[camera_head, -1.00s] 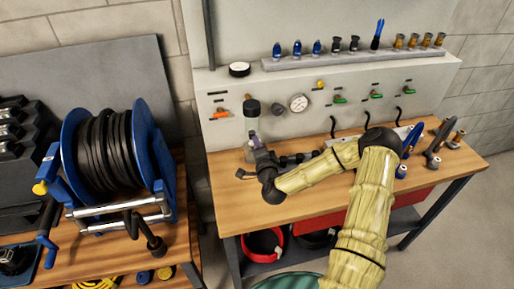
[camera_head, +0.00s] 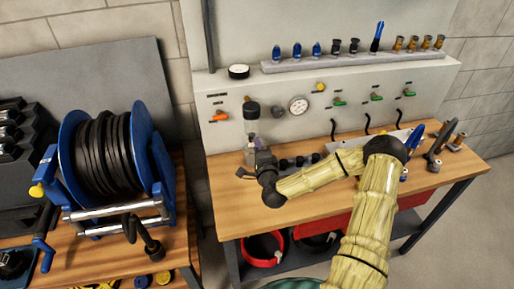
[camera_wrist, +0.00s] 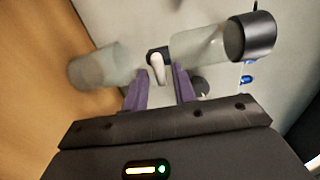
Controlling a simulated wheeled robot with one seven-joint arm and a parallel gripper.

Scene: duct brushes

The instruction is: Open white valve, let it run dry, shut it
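The white valve (camera_wrist: 157,68) shows in the wrist view as a small white lever at a dark fitting on the end of a clear bowl (camera_wrist: 200,48). The bowl has a black cap (camera_wrist: 250,37); in the head view this black cap (camera_head: 251,110) is on the front of the panel. A frosted cylinder (camera_wrist: 98,67) lies in line beyond the valve. My gripper (camera_wrist: 161,72) is open, its purple fingers on either side of the white lever with gaps showing. In the head view my gripper (camera_head: 257,143) is by the bowl and partly hides the valve. I cannot make out any liquid.
An orange valve (camera_head: 220,116) and a gauge (camera_head: 298,105) are on the panel (camera_head: 225,85) beside the bowl. Green valves (camera_head: 340,102) are farther right. Dark fittings (camera_head: 300,161) lie on the bench right of my gripper. A hose reel (camera_head: 105,150) stands at left.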

